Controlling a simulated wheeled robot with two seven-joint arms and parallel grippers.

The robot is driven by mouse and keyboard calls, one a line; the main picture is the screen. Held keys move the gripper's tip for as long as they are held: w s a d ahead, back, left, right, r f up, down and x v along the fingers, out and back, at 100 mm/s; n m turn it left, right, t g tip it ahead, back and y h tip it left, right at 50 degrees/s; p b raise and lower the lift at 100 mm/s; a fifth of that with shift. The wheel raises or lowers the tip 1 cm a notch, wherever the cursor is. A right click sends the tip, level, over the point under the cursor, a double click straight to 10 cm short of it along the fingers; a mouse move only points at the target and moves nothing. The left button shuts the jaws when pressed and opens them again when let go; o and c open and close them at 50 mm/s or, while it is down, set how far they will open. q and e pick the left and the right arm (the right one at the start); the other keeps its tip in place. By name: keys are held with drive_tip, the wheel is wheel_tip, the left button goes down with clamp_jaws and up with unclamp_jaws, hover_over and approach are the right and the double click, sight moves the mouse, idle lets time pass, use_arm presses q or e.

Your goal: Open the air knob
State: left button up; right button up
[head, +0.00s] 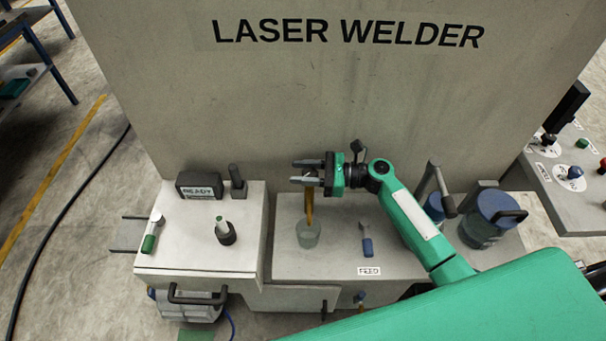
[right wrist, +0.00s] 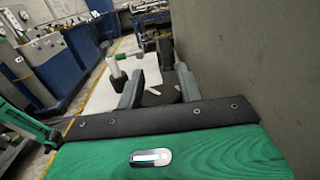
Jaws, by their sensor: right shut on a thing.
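No label that reads as the air knob is legible. On the right panel, a blue knob (head: 575,172) and a dark knob (head: 548,140) sit on round white dials. My right gripper (head: 305,172) is over the middle of the bench, well left of that panel. It is shut on a thin tan rod (head: 309,207), whose upper end its fingers partly hide. The rod runs down to a translucent cup (head: 308,234). In the right wrist view both fingers (right wrist: 160,80) show, but the rod cannot be made out between them. My left gripper is out of view.
A tall wall marked LASER WELDER (head: 350,90) stands behind. The left block (head: 195,250) carries a black READY box (head: 200,184), a green-handled lever (head: 151,234) and a dark post. A blue-handled lever (head: 366,243) and blue-lidded jars (head: 488,218) stand right of the cup.

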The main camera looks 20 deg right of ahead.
drive_tip(key=shift+n+g, duration=0.4)
drive_tip(key=shift+g, duration=0.2)
drive_tip(key=o, duration=1)
drive_tip(key=shift+r, duration=0.1)
wheel_tip(320, 180, up, 20)
drive_tip(key=p, duration=1.7)
drive_tip(key=shift+p, duration=0.3)
